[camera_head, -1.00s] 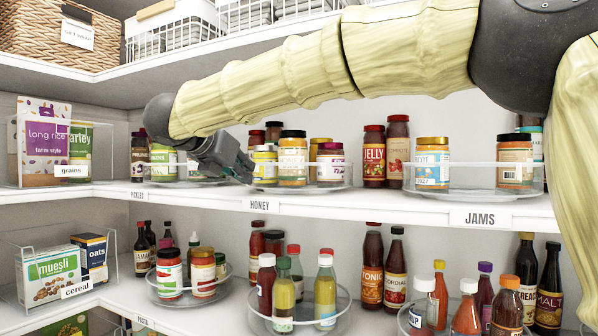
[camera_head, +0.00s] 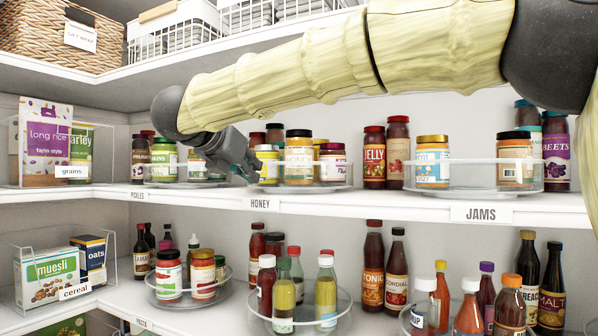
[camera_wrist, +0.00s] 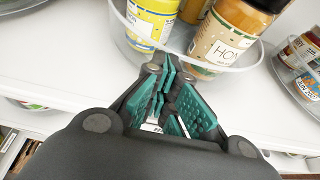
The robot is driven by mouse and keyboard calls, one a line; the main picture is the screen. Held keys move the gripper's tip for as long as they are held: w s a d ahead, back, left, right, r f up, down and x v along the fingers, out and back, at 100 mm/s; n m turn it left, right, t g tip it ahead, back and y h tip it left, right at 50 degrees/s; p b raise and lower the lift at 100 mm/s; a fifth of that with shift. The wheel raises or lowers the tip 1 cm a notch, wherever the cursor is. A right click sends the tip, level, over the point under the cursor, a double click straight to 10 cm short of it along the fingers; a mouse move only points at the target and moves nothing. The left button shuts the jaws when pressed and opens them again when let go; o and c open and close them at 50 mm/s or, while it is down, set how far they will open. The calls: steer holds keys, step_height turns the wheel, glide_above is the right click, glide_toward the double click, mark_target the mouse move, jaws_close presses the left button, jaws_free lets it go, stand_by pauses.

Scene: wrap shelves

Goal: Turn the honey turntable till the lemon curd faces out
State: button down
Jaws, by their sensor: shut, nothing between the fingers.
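The honey turntable (camera_head: 315,188) is a clear round tray on the middle shelf, above the HONEY label. I cannot read which one is the lemon curd. My gripper (camera_head: 250,172) is shut and empty at the turntable's front left. In the wrist view my gripper (camera_wrist: 163,70) has its fingertips at the clear rim (camera_wrist: 200,66), just below the yellow jar (camera_wrist: 150,22) and honey jar (camera_wrist: 232,30). Contact is unclear.
The pickles turntable (camera_head: 190,184) stands close on the left, partly behind my gripper. Red-lidded bottles (camera_head: 374,158) and the jams turntable (camera_head: 470,190) are to the right. The upper shelf (camera_head: 110,75) lies above my arm. Bare shelf lies in front of the turntables.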

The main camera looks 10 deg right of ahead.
mark_target(295, 176)
steer(key=shift+s+d, duration=0.25)
steer(key=shift+d, duration=0.1)
steer(key=shift+s+d+b, duration=0.9)
steer(key=shift+b, duration=0.25)
steer(key=shift+d, duration=0.1)
steer(key=shift+s+d+b, duration=0.3)
steer(key=shift+d+b, duration=0.15)
steer(key=shift+d, duration=0.1)
steer(key=shift+s+d+b, duration=0.25)
steer(key=shift+d+b, duration=0.15)
steer(key=shift+d, duration=0.2)
steer(key=shift+s+d+b, duration=0.3)
steer(key=shift+d+b, duration=0.1)
steer(key=shift+d, duration=0.15)
steer(key=shift+s+d+b, duration=0.25)
steer(key=shift+d+b, duration=0.15)
steer(key=shift+d, duration=0.15)
